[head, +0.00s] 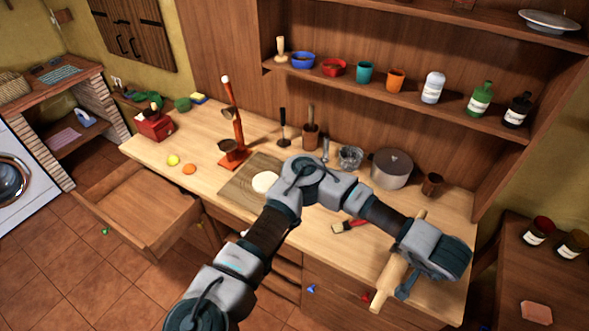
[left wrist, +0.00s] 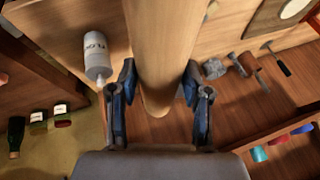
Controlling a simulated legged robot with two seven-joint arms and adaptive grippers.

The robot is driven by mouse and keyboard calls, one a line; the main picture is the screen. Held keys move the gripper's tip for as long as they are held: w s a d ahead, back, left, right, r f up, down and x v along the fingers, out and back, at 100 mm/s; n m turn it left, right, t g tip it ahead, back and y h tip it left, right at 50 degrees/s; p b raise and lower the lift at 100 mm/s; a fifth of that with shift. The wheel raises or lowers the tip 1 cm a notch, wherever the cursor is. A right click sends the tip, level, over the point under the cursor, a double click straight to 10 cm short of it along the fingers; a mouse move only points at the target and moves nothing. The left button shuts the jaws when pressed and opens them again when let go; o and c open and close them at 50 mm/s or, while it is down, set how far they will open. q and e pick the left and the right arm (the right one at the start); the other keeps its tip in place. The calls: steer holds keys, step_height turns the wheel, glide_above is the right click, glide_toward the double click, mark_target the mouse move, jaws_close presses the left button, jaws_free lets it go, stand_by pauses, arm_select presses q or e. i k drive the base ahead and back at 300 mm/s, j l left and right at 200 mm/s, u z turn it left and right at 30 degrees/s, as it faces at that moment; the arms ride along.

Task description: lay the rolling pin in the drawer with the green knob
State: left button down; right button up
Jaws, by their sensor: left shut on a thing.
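The wooden rolling pin (head: 392,272) is held over the right front part of the counter, tilted, its near end reaching to the front edge. My left gripper (head: 406,268) is shut on it. In the left wrist view the fingers (left wrist: 160,92) sit on either side of the rolling pin (left wrist: 165,45). I cannot tell whether the pin touches the counter. The drawer (head: 140,197) with the green knob (head: 105,231) is pulled out at the left, and its visible inside is empty. My right gripper is not in view.
The counter (head: 205,130) holds a red-orange stand (head: 236,130), a board (head: 240,185), a grey pot (head: 391,168) and a brush (head: 349,226). Closed fronts with a blue knob (head: 311,288) and a red knob (head: 366,297) lie below. A shelf of bowls and bottles is behind.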

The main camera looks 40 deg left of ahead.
mark_target(135, 216)
steer(key=j+u, duration=0.5)
steer(key=i+j+u, duration=0.1)
steer(key=j+u, duration=0.4)
steer(key=j, duration=0.15)
steer(key=i+j, duration=0.1)
steer(key=j, duration=0.3)
steer(key=i+j, duration=0.1)
steer(key=j, duration=0.3)
steer(key=i+j+u, duration=0.1)
steer(key=j, duration=0.3)
steer(key=i+j, duration=0.15)
steer(key=j, duration=0.25)
steer(key=i+j+u, duration=0.1)
steer(key=j, duration=0.3)
